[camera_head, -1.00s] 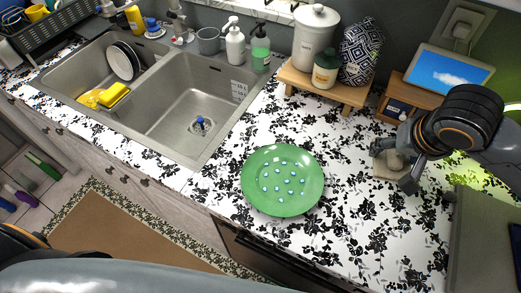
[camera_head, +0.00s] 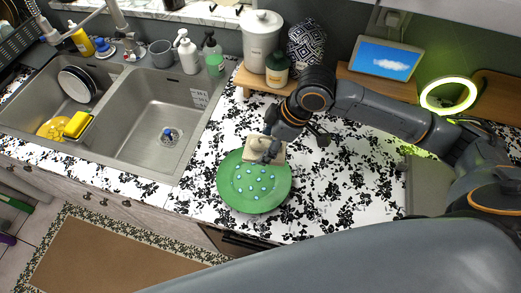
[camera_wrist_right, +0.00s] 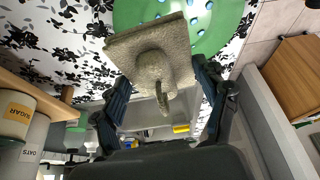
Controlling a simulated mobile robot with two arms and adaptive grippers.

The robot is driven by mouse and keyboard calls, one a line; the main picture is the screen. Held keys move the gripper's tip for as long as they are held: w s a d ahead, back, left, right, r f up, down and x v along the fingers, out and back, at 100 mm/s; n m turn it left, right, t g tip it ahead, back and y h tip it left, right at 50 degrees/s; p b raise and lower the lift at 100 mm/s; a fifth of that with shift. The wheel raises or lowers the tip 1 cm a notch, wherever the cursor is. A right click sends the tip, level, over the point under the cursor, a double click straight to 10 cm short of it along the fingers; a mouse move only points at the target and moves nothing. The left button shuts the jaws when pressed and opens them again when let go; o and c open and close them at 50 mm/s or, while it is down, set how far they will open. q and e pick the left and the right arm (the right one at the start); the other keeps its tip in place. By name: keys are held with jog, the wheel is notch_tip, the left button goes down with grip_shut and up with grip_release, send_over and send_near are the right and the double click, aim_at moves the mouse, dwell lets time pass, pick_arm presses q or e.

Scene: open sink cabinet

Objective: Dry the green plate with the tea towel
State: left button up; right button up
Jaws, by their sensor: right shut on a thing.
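The green plate (camera_head: 240,195) lies on the floral countertop right of the sink, with several pale blue water drops on it. My right gripper (camera_head: 272,146) is shut on the beige tea towel (camera_head: 259,152), a small square cloth pinched up in its middle. The towel is at the plate's far edge and overlaps it in the picture; I cannot tell if they touch. In the right wrist view the gripper (camera_wrist_right: 160,82) has a finger on each side of the bunched towel (camera_wrist_right: 178,44), with the plate (camera_wrist_right: 215,14) beyond it. My left gripper is not in view.
The double sink (camera_head: 110,108) is to the left, with a dark-rimmed plate and a yellow sponge in its left bowl. A wooden stand (camera_head: 250,82) with canisters and a tablet (camera_head: 388,57) stand at the back. Counter right of the plate is clear.

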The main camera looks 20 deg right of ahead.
jog(key=n+p, duration=0.1)
jog(key=s+a+n+g+p, duration=0.1)
jog(key=n, duration=0.1)
jog(key=n+p, duration=0.1)
jog(key=shift+s+a+f+n+g+y, duration=0.2)
jog(key=shift+s+a+n+g+y, duration=0.1)
jog(key=shift+s+a+g, duration=0.1)
jog(key=shift+s+a+f+n+g+p, duration=0.2)
jog(key=shift+n+p, duration=0.1)
jog(key=shift+n, duration=0.2)
jog(key=shift+s+a+f+n+g+p, duration=0.1)
jog(key=shift+s+n+g+p, duration=0.15)
jog(key=shift+n, duration=0.25)
jog(key=shift+s+a+f+n, duration=0.15)
jog(key=shift+f+n, duration=0.05)
jog(key=shift+n, duration=0.3)
notch_tip(320, 180, down, 6)
jog(key=b, duration=0.6)
jog(key=shift+f, duration=0.1)
jog(key=shift+f+b, duration=0.3)
jog(key=shift+f, duration=0.1)
